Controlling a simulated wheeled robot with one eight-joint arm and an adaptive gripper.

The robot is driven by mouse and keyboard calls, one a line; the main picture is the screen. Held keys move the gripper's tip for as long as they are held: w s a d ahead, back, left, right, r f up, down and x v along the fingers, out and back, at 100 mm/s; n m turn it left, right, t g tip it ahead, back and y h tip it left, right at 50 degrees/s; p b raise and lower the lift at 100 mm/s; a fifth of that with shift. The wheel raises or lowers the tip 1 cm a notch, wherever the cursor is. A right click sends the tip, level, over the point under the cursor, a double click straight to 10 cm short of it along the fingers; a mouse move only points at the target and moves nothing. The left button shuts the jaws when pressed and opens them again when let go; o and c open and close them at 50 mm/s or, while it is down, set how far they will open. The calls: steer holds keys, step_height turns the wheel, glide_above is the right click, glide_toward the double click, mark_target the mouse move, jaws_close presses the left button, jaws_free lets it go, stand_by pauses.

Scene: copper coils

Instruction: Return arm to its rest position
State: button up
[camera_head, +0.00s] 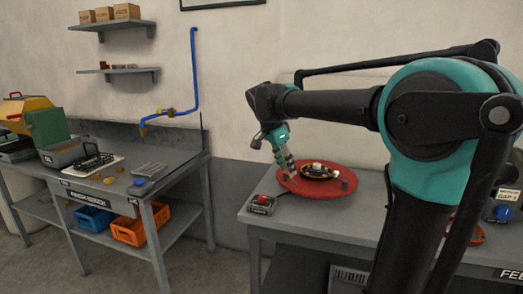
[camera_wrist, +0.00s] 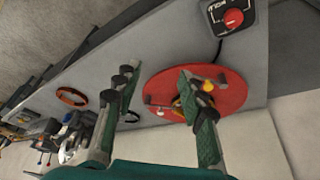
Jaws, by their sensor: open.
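My arm reaches leftward across the head view, with my gripper (camera_head: 285,160) pointing down at the left edge of a round red plate (camera_head: 343,183) on the right bench. In the wrist view my gripper (camera_wrist: 160,82) has its two green fingers spread wide, with nothing held between them. A dark ring-shaped coil (camera_head: 319,172) with a pale centre lies on the red plate. In the wrist view the red plate (camera_wrist: 235,92) is behind the right-hand finger, which hides part of the coil. I cannot tell the exact gap between the fingers and the plate.
A grey box with a red button (camera_head: 261,204) stands at the right bench's front-left corner. An orange ring (camera_wrist: 72,97) and cluttered tools lie farther along that bench in the wrist view. A left bench (camera_head: 185,156) carries trays and small parts, with a blue pipe (camera_head: 195,75) above.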

steer(key=s+d+f+n+y, duration=0.1)
steer(key=s+d+f+n, duration=0.2)
steer(key=s+f, duration=0.4)
steer(key=s+d+f+n+t+y, duration=0.1)
steer(key=s+d+f+n, duration=0.3)
steer(key=s+f, duration=0.3)
steer(key=s+d+f+n+t+y, duration=0.1)
steer(key=s+f+n, duration=0.4)
steer(key=f, duration=0.8)
steer(key=s+d+y, duration=0.1)
steer(key=d, duration=0.1)
steer(key=shift+s+d+f, duration=0.3)
steer(key=shift+s+d, duration=0.1)
steer(key=shift+r, duration=0.1)
steer(key=shift+c, duration=0.2)
